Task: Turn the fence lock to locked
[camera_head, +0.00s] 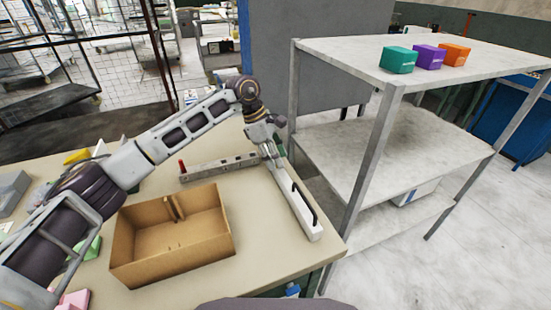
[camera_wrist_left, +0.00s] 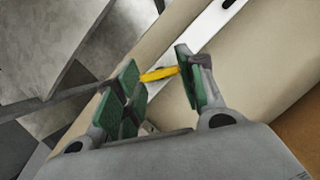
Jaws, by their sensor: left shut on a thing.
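A long white bar (camera_head: 297,210) with a black handle lies along the right side of the table; I take it for the fence, and part of it shows in the wrist view (camera_wrist_left: 213,34). A small yellow lever (camera_wrist_left: 159,74), seemingly the fence lock, lies between the green pads of my left gripper (camera_wrist_left: 160,82). The pads are shut on its two ends. In the head view my left gripper (camera_head: 272,156) points down at the far end of the white bar and hides the lever. My right gripper is not in view.
A grey bar (camera_head: 222,166) with a red knob lies at the table's back. An open cardboard box (camera_head: 215,243) stands in front. A metal shelf (camera_head: 340,52) at right carries teal, purple and orange blocks. Table space between box and white bar is clear.

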